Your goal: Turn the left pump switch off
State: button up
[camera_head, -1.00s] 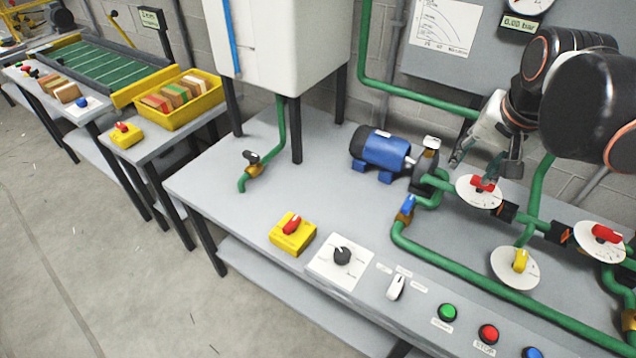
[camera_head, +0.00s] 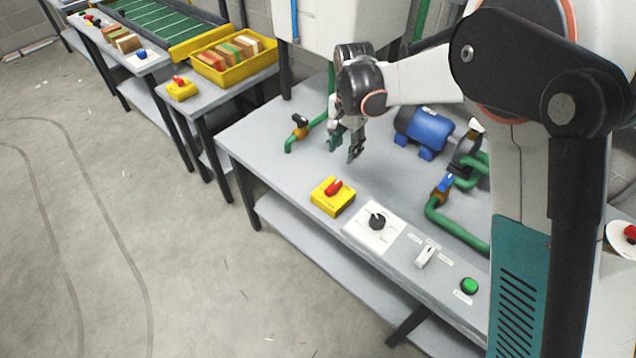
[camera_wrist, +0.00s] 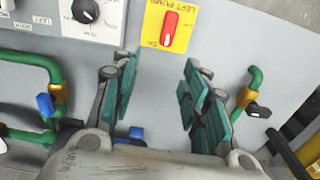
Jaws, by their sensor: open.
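The left pump switch is a red rotary handle (camera_head: 333,187) on a yellow box (camera_head: 325,205) at the front edge of the grey bench. In the wrist view the red handle (camera_wrist: 170,26) and its yellow plate (camera_wrist: 152,22), lettered "LEFT PUMP", show at the top centre. The handle there runs nearly along the plate's length, slightly tilted. My gripper (camera_head: 345,149) is over the bench behind the box, apart from it and empty. Its teal fingers are spread in the wrist view (camera_wrist: 155,88), with the switch beyond their tips.
A white plate with a black knob (camera_head: 377,221) stands right of the box, then a white switch (camera_head: 425,256) and a green button (camera_head: 469,285). A blue pump (camera_head: 428,129) and green pipes lie behind. A capped valve (camera_head: 300,128) stands at the bench's left.

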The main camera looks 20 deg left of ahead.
aim_at(334, 185)
jog(key=f+b, duration=0.1)
jog(key=f, duration=0.4)
jog(key=a+f+b, duration=0.1)
jog(key=f, duration=0.4)
jog(key=s+a+f+b, duration=0.1)
jog(key=f+b, duration=0.1)
jog(key=f, duration=0.3)
jog(key=shift+s, duration=0.1)
grip_shut()
